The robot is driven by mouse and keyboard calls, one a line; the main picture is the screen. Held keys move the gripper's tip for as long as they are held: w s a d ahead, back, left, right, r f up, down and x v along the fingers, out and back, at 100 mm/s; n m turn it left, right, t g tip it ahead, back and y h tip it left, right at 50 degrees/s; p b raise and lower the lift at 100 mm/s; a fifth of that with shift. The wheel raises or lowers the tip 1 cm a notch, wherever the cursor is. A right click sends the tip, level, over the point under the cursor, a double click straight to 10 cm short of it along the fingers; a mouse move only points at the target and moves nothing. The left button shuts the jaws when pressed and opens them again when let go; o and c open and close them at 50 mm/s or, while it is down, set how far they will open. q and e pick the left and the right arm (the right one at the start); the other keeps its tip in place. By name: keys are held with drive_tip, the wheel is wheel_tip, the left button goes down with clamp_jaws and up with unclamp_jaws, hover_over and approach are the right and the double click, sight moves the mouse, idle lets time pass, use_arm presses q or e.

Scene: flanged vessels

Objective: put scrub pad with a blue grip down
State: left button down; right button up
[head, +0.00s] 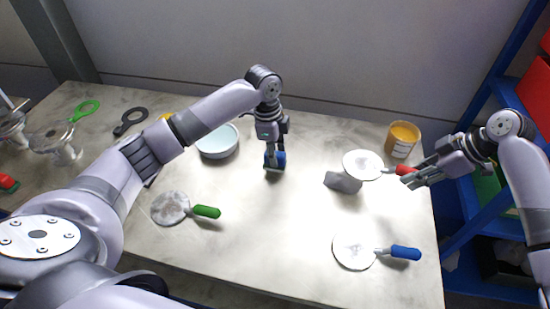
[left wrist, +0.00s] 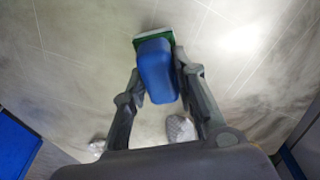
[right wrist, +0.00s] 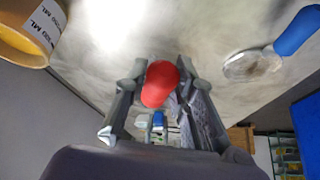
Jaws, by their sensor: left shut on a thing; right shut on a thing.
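The scrub pad with a blue grip (head: 280,161) is held in my left gripper (head: 274,156), over the middle of the table. In the left wrist view, the blue grip (left wrist: 157,70) is between the fingers and the green pad edge (left wrist: 150,36) shows beyond it. I cannot tell whether the pad touches the table. My right gripper (head: 410,176) is shut on the red handle (head: 404,170) of a round, pale disc tool (head: 362,165). The red handle end also shows in the right wrist view (right wrist: 160,83).
A grey flanged piece (head: 345,182) is beside the held disc. A yellow tub (head: 402,139) stands at the back right. Disc tools with a green handle (head: 207,211) and a blue handle (head: 405,253) lie in front. A pale bowl (head: 217,143) is at the left. The table's front middle (head: 275,235) is clear.

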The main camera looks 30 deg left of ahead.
use_arm(q)
drive_tip(key=shift+f, duration=1)
drive_tip(key=c, duration=1.3)
unclamp_jaws()
drive_tip(key=shift+r, duration=0.1)
drive_tip(key=r, duration=0.4)
drive_tip(key=a+r, duration=0.1)
drive_tip(key=r, duration=0.7)
drive_tip(key=shift+s+a, duration=0.15)
drive_tip(key=shift+a, duration=0.1)
drive_tip(key=shift+f, duration=0.1)
